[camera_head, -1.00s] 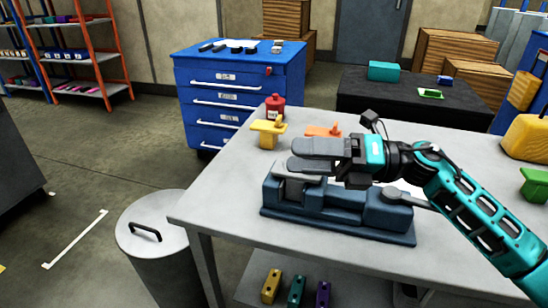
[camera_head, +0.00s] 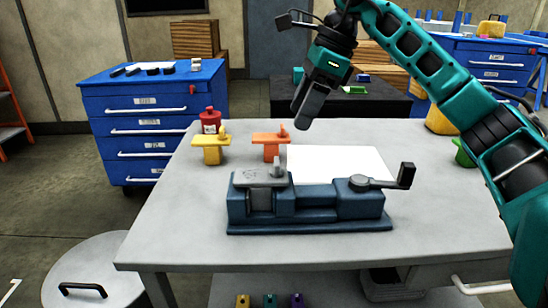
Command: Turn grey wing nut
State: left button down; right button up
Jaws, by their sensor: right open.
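The dark blue jig (camera_head: 312,216) stands on the grey table. A grey plate (camera_head: 250,178) sits on its left end, with a small upright grey wing nut (camera_head: 278,168) on it. My right gripper (camera_head: 303,112) is open and points down, above and behind the jig, apart from the wing nut. Its fingers overlap in this view and the gap between them is hard to see. My left gripper is not in view.
A crank handle (camera_head: 404,177) stands at the jig's right end. Yellow (camera_head: 210,150) and orange (camera_head: 270,146) pieces, a red container (camera_head: 210,121) and a white sheet (camera_head: 340,163) lie behind it. A lidded bin (camera_head: 95,265) stands left of the table.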

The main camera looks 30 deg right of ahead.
aim_at(277, 161)
pick_arm(q)
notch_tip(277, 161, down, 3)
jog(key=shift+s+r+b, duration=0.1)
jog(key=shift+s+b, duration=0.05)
jog(key=shift+b, duration=0.95)
pick_arm(e)
jog(key=x, duration=1)
jog(key=shift+w+a+f, duration=0.1)
jog(key=shift+a+f, duration=0.05)
jog(key=shift+f, duration=0.1)
jog(key=c, duration=1.1)
jog(key=shift+o, duration=0.2)
